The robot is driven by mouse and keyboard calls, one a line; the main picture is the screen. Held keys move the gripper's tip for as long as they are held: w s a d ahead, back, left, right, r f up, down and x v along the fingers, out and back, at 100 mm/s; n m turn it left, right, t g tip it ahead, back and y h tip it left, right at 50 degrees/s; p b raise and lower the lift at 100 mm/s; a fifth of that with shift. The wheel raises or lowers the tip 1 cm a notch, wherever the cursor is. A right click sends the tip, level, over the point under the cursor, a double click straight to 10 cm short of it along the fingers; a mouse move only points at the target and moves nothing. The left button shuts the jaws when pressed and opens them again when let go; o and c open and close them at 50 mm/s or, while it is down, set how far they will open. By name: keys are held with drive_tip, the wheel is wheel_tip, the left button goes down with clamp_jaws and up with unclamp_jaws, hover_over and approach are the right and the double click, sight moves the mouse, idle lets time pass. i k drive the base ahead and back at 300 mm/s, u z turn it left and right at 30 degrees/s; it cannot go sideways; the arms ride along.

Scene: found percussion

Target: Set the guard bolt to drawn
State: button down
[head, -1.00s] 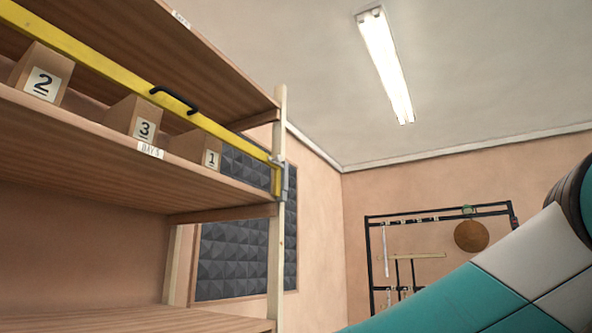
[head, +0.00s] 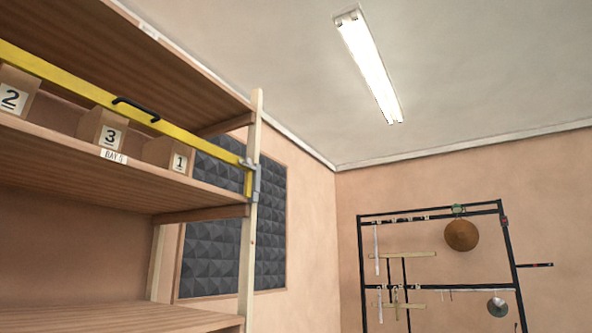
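A yellow guard bar (head: 70,88) with a black handle (head: 136,108) runs across the front of an upper shelf on the left. Its right end meets a grey metal bracket (head: 255,180) on the pale wooden post (head: 250,222). A short yellow upright piece (head: 247,182) shows beside the bracket. I take this fitting to be the guard bolt, but it is too small to tell whether it is drawn. My gripper is not in view.
Boxes numbered 2 (head: 14,92), 3 (head: 104,133) and 1 (head: 170,156) stand behind the bar. A black rack (head: 362,262) with a brown disc (head: 461,235) and other hanging things stands at the right. The space between shelf and rack looks clear.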

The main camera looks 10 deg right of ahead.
sight(247, 163)
drive_tip(key=z, duration=0.1)
drive_tip(key=i, duration=1.45)
drive_tip(key=u, duration=0.55)
